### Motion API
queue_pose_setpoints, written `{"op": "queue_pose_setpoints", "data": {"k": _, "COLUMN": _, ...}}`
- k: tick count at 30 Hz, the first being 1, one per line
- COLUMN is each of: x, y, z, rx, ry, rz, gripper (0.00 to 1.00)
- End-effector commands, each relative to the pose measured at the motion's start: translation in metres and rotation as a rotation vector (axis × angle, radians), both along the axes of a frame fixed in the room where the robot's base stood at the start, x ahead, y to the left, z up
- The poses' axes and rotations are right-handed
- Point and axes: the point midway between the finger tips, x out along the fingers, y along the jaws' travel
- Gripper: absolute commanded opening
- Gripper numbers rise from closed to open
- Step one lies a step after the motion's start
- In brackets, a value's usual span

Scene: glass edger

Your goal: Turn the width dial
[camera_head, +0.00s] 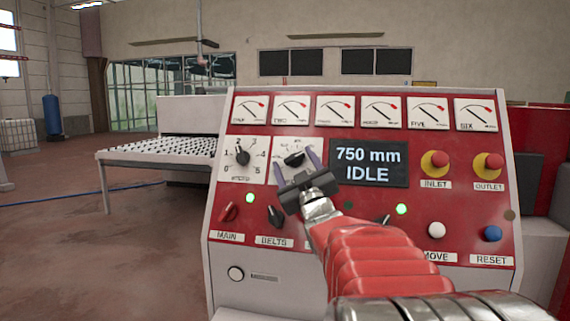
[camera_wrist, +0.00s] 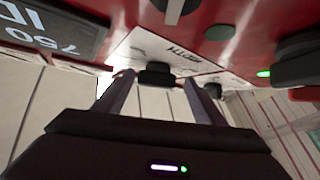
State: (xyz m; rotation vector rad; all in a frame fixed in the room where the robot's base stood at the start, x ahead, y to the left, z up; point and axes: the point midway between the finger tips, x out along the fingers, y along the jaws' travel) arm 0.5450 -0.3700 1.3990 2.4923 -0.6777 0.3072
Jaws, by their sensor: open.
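The width dial (camera_head: 294,159) is a black knob on a white scale plate, left of the display on the red panel. My gripper (camera_head: 292,149) is in front of this plate and partly hides its scale and label. In the wrist view, the dial's knob (camera_wrist: 157,74) shows between the fingertips of my gripper (camera_wrist: 156,82), with one finger on each side. The jaws are open and apart; I cannot tell whether either finger touches the knob. The display (camera_head: 368,163) reads 750 mm and IDLE.
Another dial (camera_head: 242,157) sits close on the left. Red and yellow INLET (camera_head: 435,163) and OUTLET (camera_head: 487,165) buttons are on the right. The MAIN (camera_head: 228,212) and BELTS (camera_head: 275,216) switches are below. Several gauges line the top. A roller table (camera_head: 160,150) stands behind left.

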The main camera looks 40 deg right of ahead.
Motion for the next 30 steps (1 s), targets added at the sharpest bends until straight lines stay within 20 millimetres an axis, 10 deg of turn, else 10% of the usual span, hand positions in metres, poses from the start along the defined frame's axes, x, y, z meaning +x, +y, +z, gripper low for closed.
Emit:
{"op": "queue_pose_setpoints", "data": {"k": 21, "x": -0.0052, "y": -0.0063, "z": -0.0004, "rx": 0.000, "ry": 0.000, "rz": -0.013, "gripper": 0.24}}
{"op": "queue_pose_setpoints", "data": {"k": 30, "x": -0.0050, "y": -0.0061, "z": -0.0006, "rx": 0.006, "ry": -0.006, "rz": -0.019, "gripper": 0.23}}
